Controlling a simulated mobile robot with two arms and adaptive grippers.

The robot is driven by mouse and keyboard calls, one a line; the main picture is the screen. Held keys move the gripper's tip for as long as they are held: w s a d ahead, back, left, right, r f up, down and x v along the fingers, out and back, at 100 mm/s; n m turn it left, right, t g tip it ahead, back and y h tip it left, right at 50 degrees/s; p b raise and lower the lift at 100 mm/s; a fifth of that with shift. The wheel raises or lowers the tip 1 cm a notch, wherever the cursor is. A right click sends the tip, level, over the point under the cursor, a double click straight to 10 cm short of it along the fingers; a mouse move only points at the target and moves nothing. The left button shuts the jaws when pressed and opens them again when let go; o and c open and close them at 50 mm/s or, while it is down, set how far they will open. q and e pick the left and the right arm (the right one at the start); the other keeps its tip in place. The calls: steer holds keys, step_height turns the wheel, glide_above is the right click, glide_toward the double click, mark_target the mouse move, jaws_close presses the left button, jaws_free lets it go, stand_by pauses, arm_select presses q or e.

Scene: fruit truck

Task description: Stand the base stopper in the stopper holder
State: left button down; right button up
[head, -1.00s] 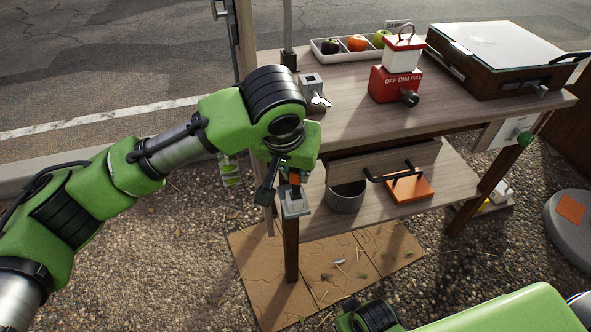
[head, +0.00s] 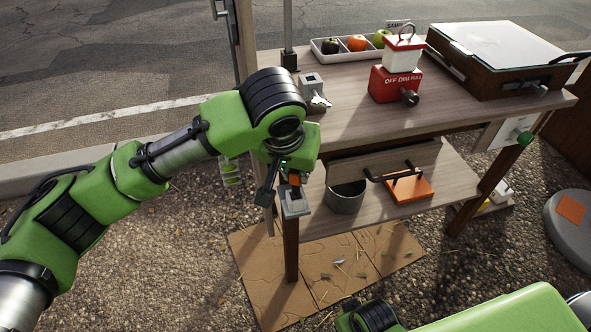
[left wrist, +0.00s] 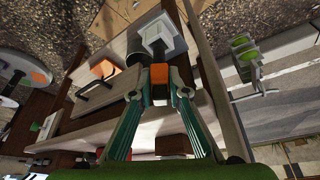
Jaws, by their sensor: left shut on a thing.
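My left gripper (head: 284,178) points down beside the front left corner of the stand. It is shut on the base stopper (left wrist: 184,78), whose orange part shows between the fingertips in the left wrist view and as a small patch in the head view. A pale grey square piece (head: 294,204) lies right below the fingertips and also shows in the left wrist view (left wrist: 155,38). I cannot tell whether it belongs to the stopper or is the stopper holder. The lower end of the orange part is hidden. My right gripper is out of view.
The lower shelf (head: 453,188) carries a metal pot (head: 345,200) and an orange item (head: 410,190).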

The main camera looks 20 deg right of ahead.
mark_target(294, 181)
arm_select(q)
steer(key=shift+f, duration=1.8)
steer(key=c, duration=1.9)
jaws_free()
steer(key=v, duration=1.2)
steer(key=shift+a+f, duration=0.1)
